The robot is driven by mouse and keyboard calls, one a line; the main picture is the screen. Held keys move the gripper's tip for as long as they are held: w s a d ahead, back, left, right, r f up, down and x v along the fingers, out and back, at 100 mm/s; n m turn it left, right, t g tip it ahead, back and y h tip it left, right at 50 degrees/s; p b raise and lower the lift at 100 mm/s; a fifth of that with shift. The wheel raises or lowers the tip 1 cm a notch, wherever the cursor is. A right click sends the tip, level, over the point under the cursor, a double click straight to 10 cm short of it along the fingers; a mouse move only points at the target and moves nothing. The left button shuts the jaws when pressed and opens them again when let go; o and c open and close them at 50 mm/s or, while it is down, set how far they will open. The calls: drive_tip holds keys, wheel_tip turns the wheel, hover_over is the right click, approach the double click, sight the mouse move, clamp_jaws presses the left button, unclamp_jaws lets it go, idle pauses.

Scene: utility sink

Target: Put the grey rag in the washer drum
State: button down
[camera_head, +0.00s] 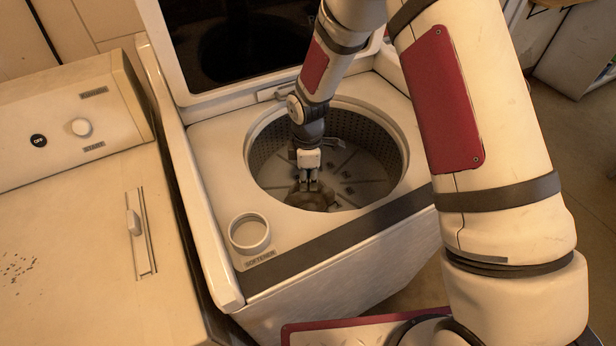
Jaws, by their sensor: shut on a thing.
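The washer drum (372,166) is the round perforated tub in the top of the white washer (222,160), and its lid (235,45) stands open at the back. My gripper (311,182) points down inside the drum opening, near the front left of the opening. It is shut on the grey rag (312,198), a small dark brownish-grey bundle under the fingertips. The rag is within the opening near its front rim. I cannot tell whether it touches the drum floor or wall. Part of the drum is hidden behind my arm.
A softener cup (250,233) sits at the washer's front left corner. A second machine (70,240) with a knob and slider stands close on the left. My own arm covers much of the right side. Open floor (570,130) shows at the right.

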drive_tip(key=c, duration=1.5)
unclamp_jaws()
drive_tip(key=shift+o, duration=0.2)
wheel_tip(320, 180, up, 12)
drive_tip(key=shift+r, duration=0.15)
